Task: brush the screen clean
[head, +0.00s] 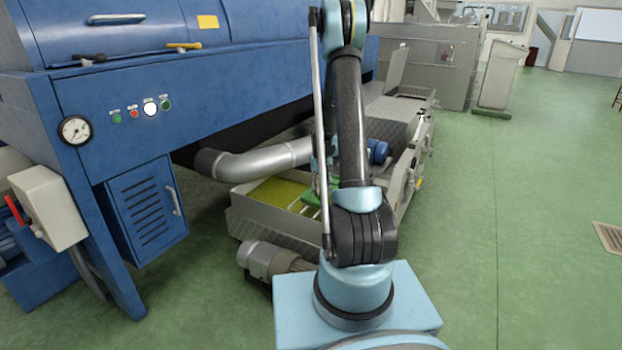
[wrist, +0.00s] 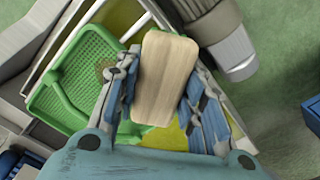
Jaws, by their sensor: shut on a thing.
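My gripper (wrist: 158,82) is shut on a pale wooden block, the back of a brush (wrist: 166,70), in the wrist view. The brush's bristles are hidden beneath the block. The green screen (wrist: 82,78), a mesh tray with a raised rim, lies to the left of the brush and partly under the left finger. A brownish patch (wrist: 104,66) shows on its mesh beside that finger. I cannot tell whether the brush touches the mesh. In the head view a bit of the green screen (head: 311,197) shows beside my arm; the gripper and brush are hidden there.
The screen is over a metal tank (head: 262,218) holding yellow-green liquid (head: 278,191). A silver pipe (head: 262,160) and a blue machine (head: 215,85) stand to the left. A grey motor (head: 272,258) sits in front of the tank. Open green floor (head: 520,220) lies to the right.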

